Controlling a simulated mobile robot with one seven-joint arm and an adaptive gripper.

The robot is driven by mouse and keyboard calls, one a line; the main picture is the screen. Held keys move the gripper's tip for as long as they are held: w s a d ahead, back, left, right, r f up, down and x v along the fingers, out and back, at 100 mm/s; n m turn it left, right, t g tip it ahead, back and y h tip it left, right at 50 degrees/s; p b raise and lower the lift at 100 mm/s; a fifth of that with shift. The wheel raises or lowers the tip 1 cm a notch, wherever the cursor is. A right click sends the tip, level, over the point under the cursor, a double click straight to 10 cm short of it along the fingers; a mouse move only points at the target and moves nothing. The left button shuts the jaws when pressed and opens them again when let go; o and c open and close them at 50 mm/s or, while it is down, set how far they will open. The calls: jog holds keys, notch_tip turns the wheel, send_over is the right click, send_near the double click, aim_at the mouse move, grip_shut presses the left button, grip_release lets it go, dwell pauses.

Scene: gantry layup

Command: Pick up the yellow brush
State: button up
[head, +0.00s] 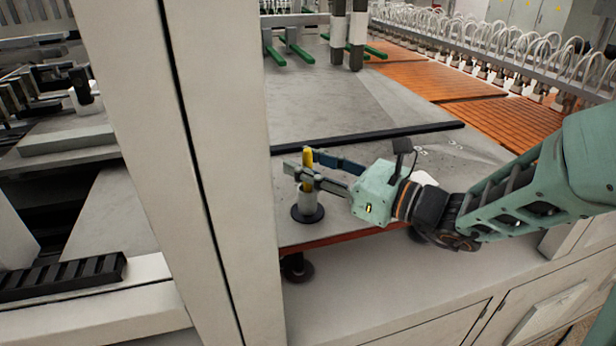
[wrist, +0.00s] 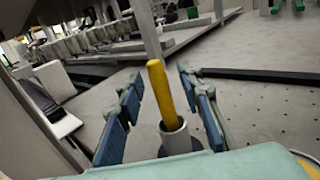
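The yellow brush (head: 308,157) stands upright in a grey cylindrical holder (head: 307,201) with a round dark base, near the front edge of the grey table. In the wrist view the yellow handle (wrist: 158,88) rises out of the holder (wrist: 174,137); whatever is inside the holder is hidden. My gripper (head: 303,168) reaches in from the right at handle height. It is open, with one blue-padded finger on each side of the handle. In the wrist view a gap shows between the handle and both fingers (wrist: 160,82).
A white upright post (head: 220,150) stands close to the left of the holder. A black bar (head: 370,137) crosses the table behind it. Orange panels (head: 500,118) and a row of hoses lie at the back right. The grey table around the holder is mostly clear.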

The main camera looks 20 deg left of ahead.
jog(key=shift+c, duration=0.5)
grip_shut()
jog(key=shift+r, duration=0.1)
